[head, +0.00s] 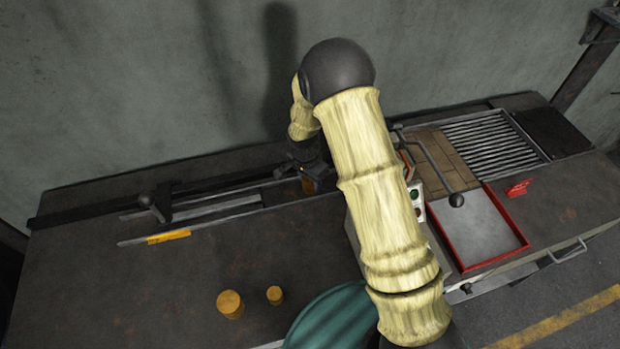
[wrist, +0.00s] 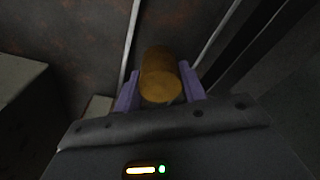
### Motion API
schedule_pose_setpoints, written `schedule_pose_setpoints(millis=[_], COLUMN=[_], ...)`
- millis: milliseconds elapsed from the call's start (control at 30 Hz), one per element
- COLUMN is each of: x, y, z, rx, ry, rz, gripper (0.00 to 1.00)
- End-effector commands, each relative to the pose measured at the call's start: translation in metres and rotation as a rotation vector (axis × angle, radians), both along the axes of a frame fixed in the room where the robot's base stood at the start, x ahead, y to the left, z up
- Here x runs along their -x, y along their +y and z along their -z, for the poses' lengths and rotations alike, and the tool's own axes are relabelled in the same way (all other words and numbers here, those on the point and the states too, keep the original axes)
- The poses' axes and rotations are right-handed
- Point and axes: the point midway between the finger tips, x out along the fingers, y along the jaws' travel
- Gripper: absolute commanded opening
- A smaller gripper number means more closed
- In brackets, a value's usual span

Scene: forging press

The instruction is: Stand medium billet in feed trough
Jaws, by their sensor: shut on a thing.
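The medium billet (wrist: 160,76), an orange-brown cylinder, is between the two purple fingers of my gripper (wrist: 161,92) in the wrist view. In the head view a small part of the billet (head: 308,187) shows under my dark gripper (head: 310,176). My gripper is shut on it. The feed trough (head: 225,208) is the pair of pale rails on the bench, and the billet is over or in its right end. In the wrist view a rail (wrist: 133,40) runs on each side of the billet. I cannot tell whether its bottom touches the trough floor.
A large billet (head: 230,304) and a small billet (head: 275,295) stand on the front of the bench. A pusher with a dark knob (head: 146,200) is at the trough's left. A yellow strip (head: 168,237) lies in front. A red-rimmed tray (head: 479,228) and a grate (head: 492,144) are at right.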

Motion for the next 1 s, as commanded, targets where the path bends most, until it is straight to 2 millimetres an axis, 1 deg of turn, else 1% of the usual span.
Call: schedule_pose_setpoints(millis=[33, 67, 100, 167, 400, 567, 767, 1000], x=[-0.001, 0.0, 0.0, 0.0, 0.0, 0.0, 0.003, 0.006], y=[0.0, 0.0, 0.0, 0.0, 0.0, 0.0, 0.003, 0.007], z=[0.001, 0.002, 0.001, 0.001, 0.001, -0.007, -0.034, -0.078], rx=[-0.001, 0.0, 0.0, 0.0, 0.001, 0.0, -0.002, -0.001], ry=[-0.002, 0.0, 0.0, 0.0, 0.001, -0.001, -0.004, -0.005], rz=[0.0, 0.0, 0.0, 0.0, 0.0, 0.0, 0.0, 0.0], gripper=[0.0, 0.45, 0.53, 0.63, 0.63, 0.63, 0.63, 0.63])
